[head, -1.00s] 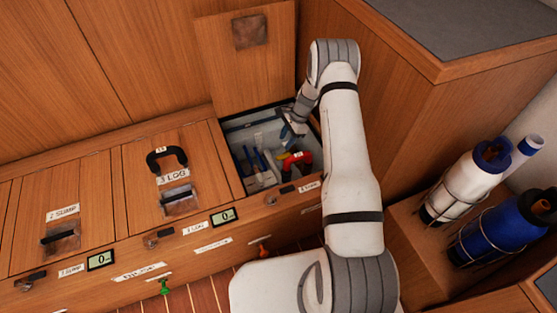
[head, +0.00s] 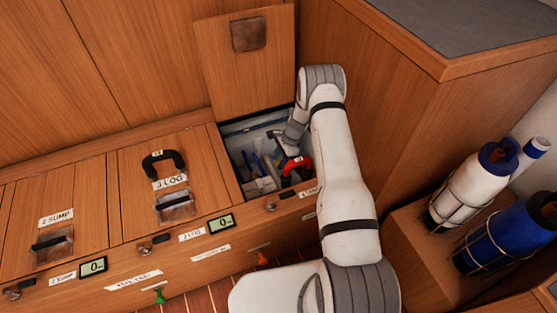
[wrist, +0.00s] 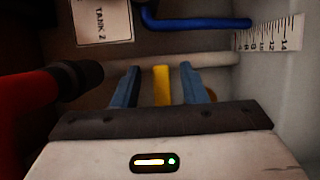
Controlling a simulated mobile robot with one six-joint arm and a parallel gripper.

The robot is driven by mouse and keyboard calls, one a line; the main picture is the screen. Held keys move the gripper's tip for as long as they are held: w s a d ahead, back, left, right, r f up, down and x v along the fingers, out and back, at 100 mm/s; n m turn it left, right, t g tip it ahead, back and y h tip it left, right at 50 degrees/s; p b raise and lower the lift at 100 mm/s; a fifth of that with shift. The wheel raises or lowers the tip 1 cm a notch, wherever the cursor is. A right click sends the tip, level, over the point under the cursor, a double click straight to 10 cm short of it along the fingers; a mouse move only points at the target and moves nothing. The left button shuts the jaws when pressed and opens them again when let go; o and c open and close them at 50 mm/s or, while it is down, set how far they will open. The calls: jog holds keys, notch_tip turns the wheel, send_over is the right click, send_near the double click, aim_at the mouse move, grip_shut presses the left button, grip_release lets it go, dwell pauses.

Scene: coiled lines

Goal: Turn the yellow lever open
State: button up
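The yellow lever (wrist: 162,86) shows in the wrist view as a narrow upright bar between the two blue fingers of my gripper (wrist: 158,74). A gap shows on each side of it, so the fingers are open around it and not clamped on it. The lever's lower end is hidden behind the gripper body. In the head view my gripper (head: 285,142) reaches down into the open locker, and I cannot make out the lever there.
A red part (wrist: 38,98) with a dark end is close on the left. A pale pipe (wrist: 190,60), blue hose (wrist: 190,22) and scale (wrist: 272,33) lie beyond. The raised lid (head: 250,75) stands behind the locker. Bottles (head: 470,185) stand at right.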

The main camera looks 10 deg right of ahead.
grip_shut()
